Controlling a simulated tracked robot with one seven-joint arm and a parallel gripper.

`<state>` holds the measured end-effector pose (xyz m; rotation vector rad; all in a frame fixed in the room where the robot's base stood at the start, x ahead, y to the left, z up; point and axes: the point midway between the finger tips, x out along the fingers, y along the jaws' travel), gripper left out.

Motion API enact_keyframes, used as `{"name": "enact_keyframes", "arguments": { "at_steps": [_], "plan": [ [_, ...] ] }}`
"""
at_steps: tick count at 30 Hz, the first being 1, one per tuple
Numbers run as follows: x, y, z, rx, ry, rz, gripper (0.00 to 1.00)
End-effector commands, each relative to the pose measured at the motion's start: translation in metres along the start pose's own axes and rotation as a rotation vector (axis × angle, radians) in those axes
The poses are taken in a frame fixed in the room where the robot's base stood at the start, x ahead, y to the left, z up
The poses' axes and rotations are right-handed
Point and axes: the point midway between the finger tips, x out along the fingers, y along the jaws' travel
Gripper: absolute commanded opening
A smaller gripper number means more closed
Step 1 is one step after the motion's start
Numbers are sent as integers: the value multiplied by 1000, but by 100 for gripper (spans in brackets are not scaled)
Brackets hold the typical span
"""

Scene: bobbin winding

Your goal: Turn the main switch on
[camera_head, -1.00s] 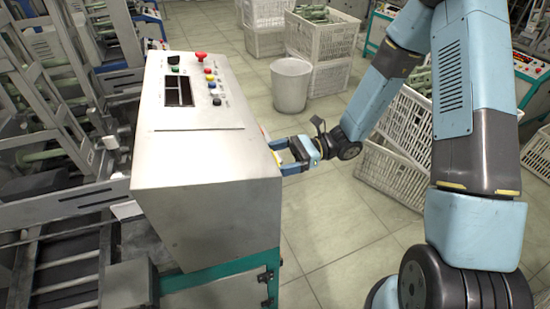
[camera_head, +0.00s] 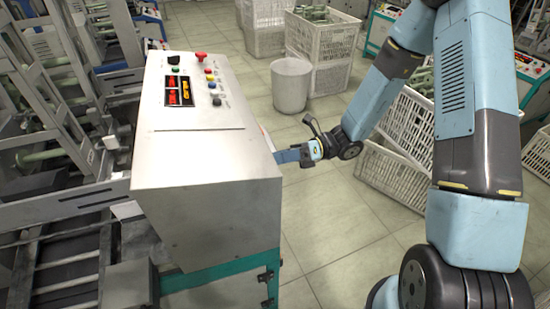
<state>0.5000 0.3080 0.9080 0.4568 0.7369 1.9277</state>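The grey metal control cabinet (camera_head: 205,165) stands left of centre, with a sloped top panel. Its display (camera_head: 179,92) is lit, with red and orange characters. My gripper (camera_head: 284,156) is at the cabinet's right side, with its fingers pointing left at the side face. It is turned so that one finger covers the other, so I cannot see the gap between them. The main switch is not visible; the side face by the fingertips is turned away from this view.
On the panel are a red mushroom button (camera_head: 201,57) and several small coloured buttons. A white bin (camera_head: 291,85) and stacked crates (camera_head: 322,45) stand behind. A tilted crate (camera_head: 395,172) is behind my arm. Machine frames fill the left. Floor in front of the gripper is clear.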

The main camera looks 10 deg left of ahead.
Motion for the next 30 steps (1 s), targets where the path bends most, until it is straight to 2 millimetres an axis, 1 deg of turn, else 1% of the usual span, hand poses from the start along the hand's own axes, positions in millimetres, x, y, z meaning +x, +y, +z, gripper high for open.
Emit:
{"name": "enact_keyframes", "arguments": {
  "at_steps": [3, 18, 24, 30],
  "plan": [
    [-1, -1, -1, 113, 1, -2, 60],
    [-1, -4, -3, 571, 2, -3, 59],
    [-1, -5, -3, 711, 2, -4, 59],
    [-1, -6, -4, 803, 2, -5, 59]
  ]
}}
